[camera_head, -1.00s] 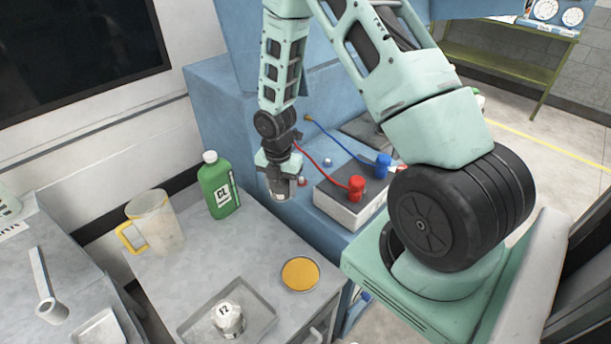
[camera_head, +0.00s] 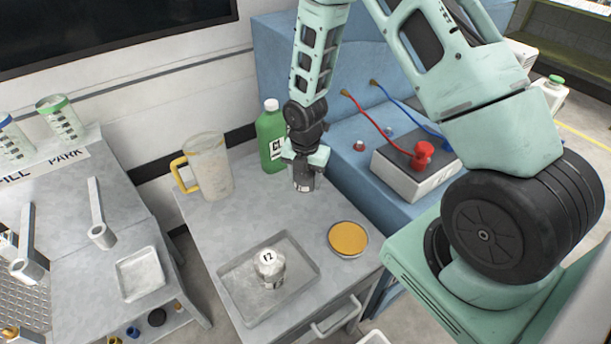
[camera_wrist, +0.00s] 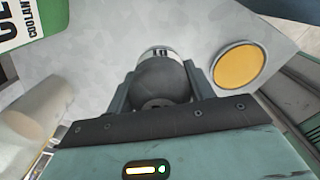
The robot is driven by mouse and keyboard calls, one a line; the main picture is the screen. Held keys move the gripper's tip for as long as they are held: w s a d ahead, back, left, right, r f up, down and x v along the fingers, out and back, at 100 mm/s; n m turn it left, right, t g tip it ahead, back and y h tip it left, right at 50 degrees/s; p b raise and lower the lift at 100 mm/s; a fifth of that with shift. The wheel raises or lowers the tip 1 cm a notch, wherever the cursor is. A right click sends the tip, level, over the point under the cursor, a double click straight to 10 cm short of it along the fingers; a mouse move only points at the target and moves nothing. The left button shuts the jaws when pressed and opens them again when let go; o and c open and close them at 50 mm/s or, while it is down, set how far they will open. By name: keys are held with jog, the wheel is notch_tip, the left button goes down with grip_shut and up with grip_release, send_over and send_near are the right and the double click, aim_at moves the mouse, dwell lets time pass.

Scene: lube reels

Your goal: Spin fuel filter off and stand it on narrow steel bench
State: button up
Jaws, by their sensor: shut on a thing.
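My gripper (camera_head: 304,161) is shut on the fuel filter (camera_head: 304,182), a short dark grey canister with a pale labelled band. The filter hangs roughly upright over the back right part of a grey steel bench (camera_head: 222,228); I cannot tell whether it touches the top. In the wrist view, the filter's dark rounded end (camera_wrist: 162,80) sits between the two fingers, with its pale band beyond. A second, white canister with a dark label (camera_head: 269,264) stands in a shallow metal tray (camera_head: 238,300) at the bench's front.
A green coolant bottle (camera_head: 270,138) stands just left of my gripper, and a clear jug with yellow handle (camera_head: 208,170) farther left. A round amber-filled dish (camera_head: 348,239) lies front right. The blue housing with a battery (camera_head: 405,178) borders the right. Bare bench lies between jug and tray.

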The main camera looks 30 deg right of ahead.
aim_at(306, 204)
jog(key=shift+f+b, duration=2.05)
jog(key=shift+f, duration=1.2)
jog(key=shift+f+b, duration=0.3)
jog(key=shift+f, duration=0.2)
jog(key=o, duration=1.2)
jog(key=shift+c, duration=0.2)
